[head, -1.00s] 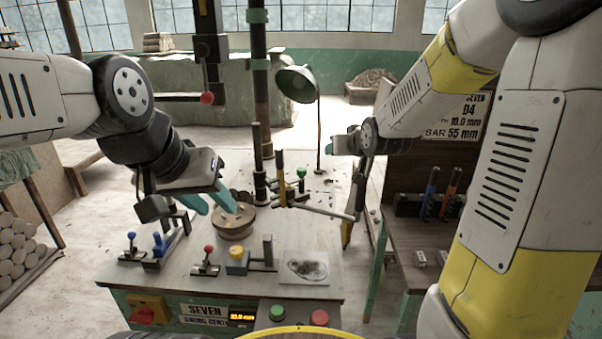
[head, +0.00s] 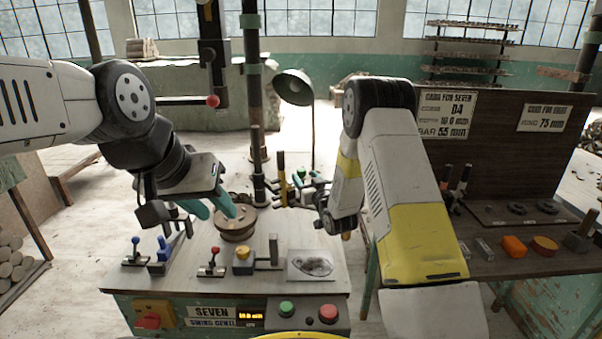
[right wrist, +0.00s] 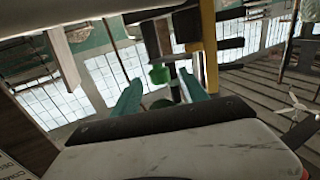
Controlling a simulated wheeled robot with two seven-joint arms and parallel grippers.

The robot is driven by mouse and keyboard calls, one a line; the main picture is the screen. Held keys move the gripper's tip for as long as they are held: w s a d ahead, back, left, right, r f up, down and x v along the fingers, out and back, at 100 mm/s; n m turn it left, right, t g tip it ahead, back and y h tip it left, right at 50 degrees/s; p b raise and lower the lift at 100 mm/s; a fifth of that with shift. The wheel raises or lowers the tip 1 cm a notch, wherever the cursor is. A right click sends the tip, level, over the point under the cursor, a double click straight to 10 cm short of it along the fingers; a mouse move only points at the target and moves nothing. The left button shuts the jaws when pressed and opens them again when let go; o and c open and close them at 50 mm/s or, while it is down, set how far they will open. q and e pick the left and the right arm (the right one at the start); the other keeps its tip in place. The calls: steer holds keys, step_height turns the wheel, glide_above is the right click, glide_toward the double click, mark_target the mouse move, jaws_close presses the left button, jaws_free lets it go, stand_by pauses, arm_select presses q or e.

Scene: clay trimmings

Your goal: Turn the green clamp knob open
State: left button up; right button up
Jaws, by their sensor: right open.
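The green clamp knob (right wrist: 160,74) shows in the right wrist view between the two teal fingers of my right gripper (right wrist: 160,94), a little beyond their tips. The fingers stand apart, with gaps visible beside the knob. In the head view the knob (head: 301,173) is small and partly crowded by my right gripper (head: 310,183), which is next to it at the back of the bench. I cannot tell whether they touch. My left gripper (head: 219,212) is open and empty, by the round wooden piece (head: 238,226) on the bench.
A yellow-and-black post (head: 281,170) and a dark column (head: 256,150) stand close to the knob. A green lamp (head: 293,87) rises behind. Red, blue and yellow knobs line the bench front. A side table (head: 490,263) with small parts stands at right.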

mark_target(303, 174)
steer(key=shift+x, duration=2.2)
jaws_close()
